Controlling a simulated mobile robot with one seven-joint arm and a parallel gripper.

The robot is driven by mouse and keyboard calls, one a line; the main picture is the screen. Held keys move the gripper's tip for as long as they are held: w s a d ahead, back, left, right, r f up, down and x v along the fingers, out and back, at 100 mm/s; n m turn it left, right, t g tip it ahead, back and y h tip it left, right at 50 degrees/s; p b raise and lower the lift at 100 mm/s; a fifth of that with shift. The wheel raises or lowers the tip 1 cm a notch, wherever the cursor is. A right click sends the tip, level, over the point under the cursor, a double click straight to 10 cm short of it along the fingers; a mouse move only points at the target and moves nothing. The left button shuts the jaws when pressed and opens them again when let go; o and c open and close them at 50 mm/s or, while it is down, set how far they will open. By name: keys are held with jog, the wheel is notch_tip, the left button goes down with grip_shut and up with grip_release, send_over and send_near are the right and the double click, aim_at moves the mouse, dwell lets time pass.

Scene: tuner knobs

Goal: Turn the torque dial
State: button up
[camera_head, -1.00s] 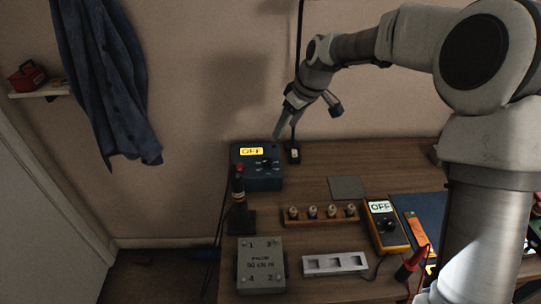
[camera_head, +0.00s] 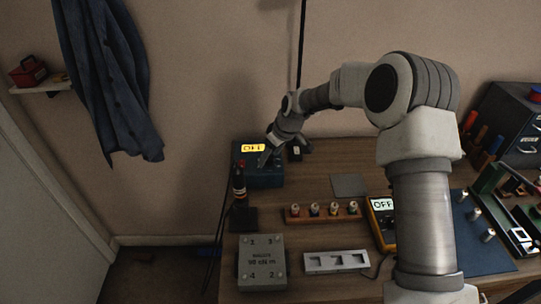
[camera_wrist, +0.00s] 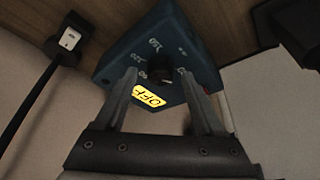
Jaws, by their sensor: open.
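The torque dial is a black knob (camera_wrist: 158,68) on the face of a blue box (camera_head: 265,181) with printed numbers around it and a lit yellow display reading OFF (camera_head: 253,148). The box stands at the back left of the bench. My gripper (camera_head: 264,162) is over the box's face in the head view and hides the knob there. In the wrist view my gripper (camera_wrist: 160,82) is open, its two fingers on either side of the knob with gaps between. I cannot tell how near the fingertips are to the box's face.
A grey torque block (camera_head: 262,262), a wooden rack of several bits (camera_head: 322,213), a yellow meter (camera_head: 384,222) and a grey tray (camera_head: 336,262) lie nearer. A thin black pole rises behind the box.

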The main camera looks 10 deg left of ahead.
jog(key=shift+f, duration=0.1)
grip_shut()
dwell(0.3)
jog(key=shift+a+m, duration=0.1)
jog(key=shift+m, duration=0.2)
